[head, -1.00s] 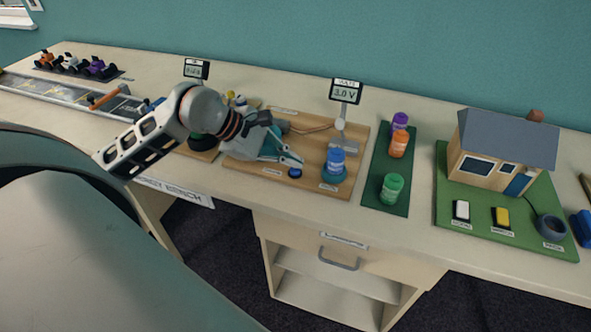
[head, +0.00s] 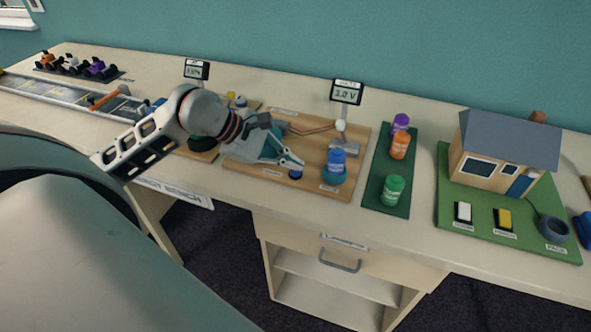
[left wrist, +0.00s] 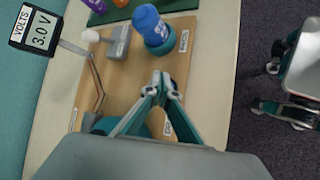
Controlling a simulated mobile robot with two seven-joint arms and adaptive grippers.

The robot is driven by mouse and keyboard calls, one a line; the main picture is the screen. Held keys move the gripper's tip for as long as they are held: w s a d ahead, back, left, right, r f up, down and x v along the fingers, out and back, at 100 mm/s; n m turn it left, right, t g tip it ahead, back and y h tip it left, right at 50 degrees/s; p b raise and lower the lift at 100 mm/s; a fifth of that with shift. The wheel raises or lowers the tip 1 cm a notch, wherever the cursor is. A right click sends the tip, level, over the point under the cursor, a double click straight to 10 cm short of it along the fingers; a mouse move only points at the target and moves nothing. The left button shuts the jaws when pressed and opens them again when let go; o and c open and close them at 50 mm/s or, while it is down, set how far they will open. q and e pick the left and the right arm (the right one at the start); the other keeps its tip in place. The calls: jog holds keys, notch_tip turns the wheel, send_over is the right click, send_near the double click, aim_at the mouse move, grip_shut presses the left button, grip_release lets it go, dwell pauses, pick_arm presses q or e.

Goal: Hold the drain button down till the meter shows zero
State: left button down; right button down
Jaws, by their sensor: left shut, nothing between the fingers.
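My left gripper (head: 291,165) is shut and empty, its tips over the dark blue drain button (head: 295,175) near the front edge of the wooden board (head: 252,166). In the left wrist view the gripper tips (left wrist: 164,80) cover most of the button, so I cannot tell whether they touch or press it. The meter (head: 346,92) at the back of the board reads 3.0 V; it also shows in the left wrist view (left wrist: 37,31). A blue bottle (head: 336,163) stands upright in a teal holder on the board, right of the button.
A green mat (head: 378,196) with purple, orange and green bottles lies to the right. Beyond it is a model house (head: 500,150) on a green base. A second meter (head: 196,69) stands behind my left arm. A drawer (head: 340,262) is below the bench edge.

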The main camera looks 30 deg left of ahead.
aim_at(292, 171)
pick_arm(q)
jog(key=shift+f, duration=0.3)
dwell(2.7)
jog(key=shift+r, duration=0.9)
jog(key=shift+r+p, duration=1.2)
jog(key=shift+r, duration=1.35)
jog(key=shift+f, duration=0.1)
